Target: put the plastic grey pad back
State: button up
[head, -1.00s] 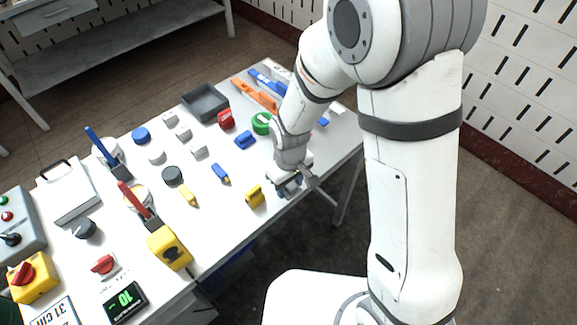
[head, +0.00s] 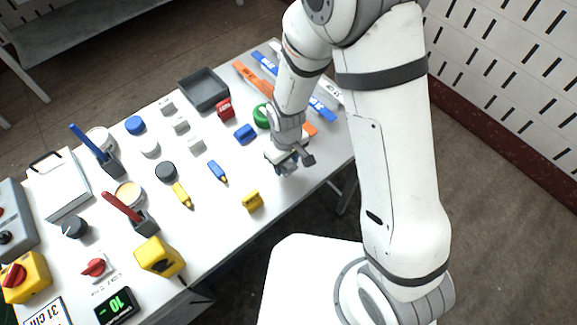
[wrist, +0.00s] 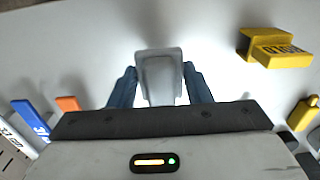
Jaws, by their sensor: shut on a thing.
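My gripper (head: 287,165) is over the right part of the white table (head: 225,225), near its front edge. In the wrist view my gripper (wrist: 160,90) has its two blue fingers closed on the sides of a plastic grey pad (wrist: 160,72). The pad sits between the fingertips and sticks out past them. In the head view the held pad is mostly hidden by the gripper. I cannot tell whether it touches the table. Similar small light grey blocks (head: 180,124) stand in a group at the table's middle back.
A yellow block (head: 253,201) lies left of my gripper; it also shows in the wrist view (wrist: 275,48). A blue block (head: 245,133), a red block (head: 225,108) and a dark grey tray (head: 203,89) are farther back. Blue and orange strips lie at the right end.

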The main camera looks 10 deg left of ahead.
aim_at(287, 170)
jog(key=shift+f+p, duration=0.3)
jog(key=shift+f, duration=1.75)
jog(key=shift+f, duration=0.2)
jog(key=o, duration=1)
jog(key=shift+r, duration=0.1)
notch_tip(287, 170, up, 12)
jog(key=shift+d+r+b, duration=0.15)
jog(key=shift+r+b, duration=0.1)
jog(key=shift+b, duration=0.6)
jog(key=s+d+r+m+t, duration=0.1)
jog(key=s+d+r+m, duration=0.1)
jog(key=d+r, duration=0.4)
jog(key=s+d+r+m+t, duration=0.1)
jog(key=s+d+r+m, duration=0.2)
jog(key=d+r, duration=0.3)
jog(key=s+d+r+m+t, duration=0.1)
jog(key=d+r+m, duration=0.4)
jog(key=d, duration=0.5)
jog(key=shift+s+d+r, duration=0.2)
jog(key=shift+s+r, duration=0.2)
jog(key=shift+r, duration=0.15)
jog(key=shift+s+d+r, duration=0.2)
jog(key=shift+s+r, duration=0.2)
jog(key=shift+r, duration=0.1)
